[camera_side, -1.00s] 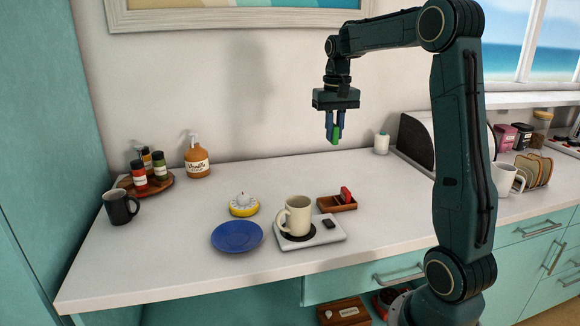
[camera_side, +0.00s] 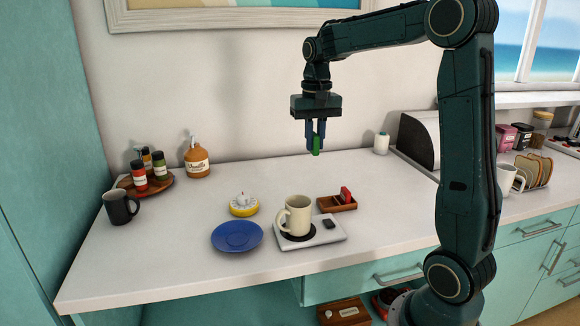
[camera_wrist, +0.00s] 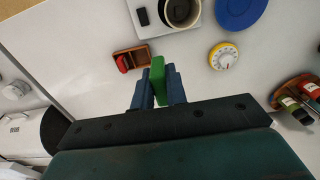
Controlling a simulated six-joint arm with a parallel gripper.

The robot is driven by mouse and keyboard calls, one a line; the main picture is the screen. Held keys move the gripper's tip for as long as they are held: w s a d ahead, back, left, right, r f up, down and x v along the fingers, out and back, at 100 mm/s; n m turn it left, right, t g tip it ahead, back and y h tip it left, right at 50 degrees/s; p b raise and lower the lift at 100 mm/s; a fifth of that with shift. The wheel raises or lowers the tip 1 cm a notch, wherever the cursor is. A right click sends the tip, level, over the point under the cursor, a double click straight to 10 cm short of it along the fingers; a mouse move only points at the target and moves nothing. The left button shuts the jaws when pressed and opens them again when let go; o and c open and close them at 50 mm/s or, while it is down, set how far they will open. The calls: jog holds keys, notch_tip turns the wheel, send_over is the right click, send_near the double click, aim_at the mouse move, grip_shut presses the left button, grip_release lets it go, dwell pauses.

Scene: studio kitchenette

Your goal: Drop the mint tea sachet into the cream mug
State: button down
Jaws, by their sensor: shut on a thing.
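My gripper (camera_side: 316,136) is shut on a green sachet (camera_side: 316,147), which I take to be the mint tea, and holds it well above the counter. In the wrist view the green sachet (camera_wrist: 157,76) sits between the two blue fingers. The cream mug (camera_side: 295,215) stands upright on a white warmer plate (camera_side: 325,236), below and a little left of my gripper in the side view. In the wrist view the mug (camera_wrist: 181,12) is at the top edge, cut off by the frame, its opening showing.
A wooden box (camera_side: 333,204) with a red sachet (camera_side: 346,194) stands behind the mug. A blue plate (camera_side: 237,236) and a yellow timer (camera_side: 243,206) are at its left. A black mug (camera_side: 119,207) stands far left. The counter's middle back is clear.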

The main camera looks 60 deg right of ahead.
jog(key=a, duration=0.5)
jog(key=shift+a+f, duration=0.2)
jog(key=shift+a, duration=0.15)
jog(key=shift+f, duration=2.95)
